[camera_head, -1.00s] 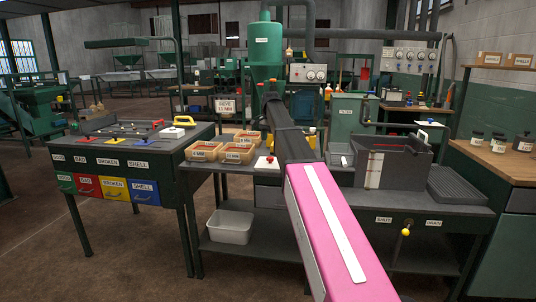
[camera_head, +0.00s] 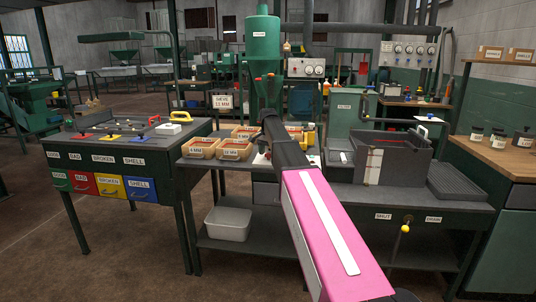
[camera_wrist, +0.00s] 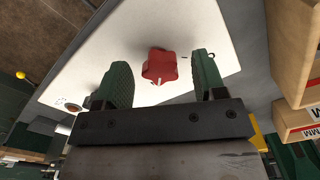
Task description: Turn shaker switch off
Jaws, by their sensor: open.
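A red knob switch (camera_wrist: 160,66) with a small pale mark sits on a white plate (camera_wrist: 205,22) in the wrist view. My gripper (camera_wrist: 161,62) is open, with one green finger on each side of the knob. Small gaps show between the fingers and the knob, and I cannot tell how deep the fingers reach around it. In the head view the white plate (camera_head: 260,160) shows on the bench beside my dark forearm, which hides most of it and the gripper.
Wooden trays (camera_head: 202,148) with labels stand just left of the plate, near my gripper. A dark box with a handle (camera_head: 398,160) stands to the right on the bench. A green hopper (camera_head: 262,45) rises behind. A yellow-knobbed lever (camera_head: 405,229) is on the bench front.

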